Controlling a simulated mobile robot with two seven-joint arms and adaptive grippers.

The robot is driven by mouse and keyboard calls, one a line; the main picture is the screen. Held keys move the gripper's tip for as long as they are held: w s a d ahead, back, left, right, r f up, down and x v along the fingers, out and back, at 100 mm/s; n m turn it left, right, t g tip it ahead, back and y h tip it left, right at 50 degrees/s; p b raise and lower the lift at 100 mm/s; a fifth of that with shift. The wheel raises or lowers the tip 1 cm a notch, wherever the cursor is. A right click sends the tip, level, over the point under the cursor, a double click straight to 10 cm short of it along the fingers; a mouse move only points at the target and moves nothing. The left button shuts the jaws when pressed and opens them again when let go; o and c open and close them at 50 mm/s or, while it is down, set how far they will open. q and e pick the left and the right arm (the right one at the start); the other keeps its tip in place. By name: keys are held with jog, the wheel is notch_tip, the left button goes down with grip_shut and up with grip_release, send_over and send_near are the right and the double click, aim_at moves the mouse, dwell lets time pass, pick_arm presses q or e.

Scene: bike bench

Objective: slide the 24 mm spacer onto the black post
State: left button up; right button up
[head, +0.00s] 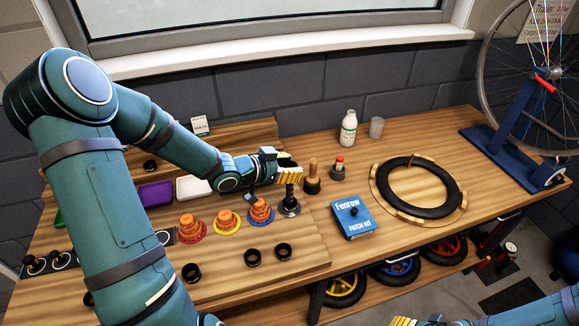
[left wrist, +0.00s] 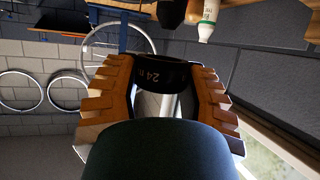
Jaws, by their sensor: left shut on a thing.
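My left gripper (head: 289,173) is shut on the 24 mm spacer, a black ring (left wrist: 165,72) with "24" and part of an "m" legible in the left wrist view. In the head view the fingers hide most of the spacer. The black post (head: 289,194) stands upright on a round grey base, directly below the left fingertips. I cannot tell whether the spacer is just above the post or around its tip. My right gripper (head: 402,321) shows only its yellow fingertips at the bottom edge, and its opening is unclear.
Orange stacked cones (head: 227,218) and loose black rings (head: 253,257) lie left of and in front of the post. A wooden peg (head: 312,178), a red-topped bottle (head: 338,167), a blue patch kit box (head: 351,217) and a tyre (head: 418,187) are to the right.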

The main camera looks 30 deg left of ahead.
aim_at(289, 192)
pick_arm(q)
jog(key=shift+f+b, duration=0.6)
jog(key=shift+f, duration=0.15)
jog(key=shift+f+b, duration=0.8)
jog(key=shift+f, duration=0.3)
jog(key=shift+f+b, duration=2.25)
jog(key=shift+f, duration=1.05)
jog(key=o, duration=1.2)
jog(key=shift+c, duration=0.2)
jog(key=v, duration=1.2)
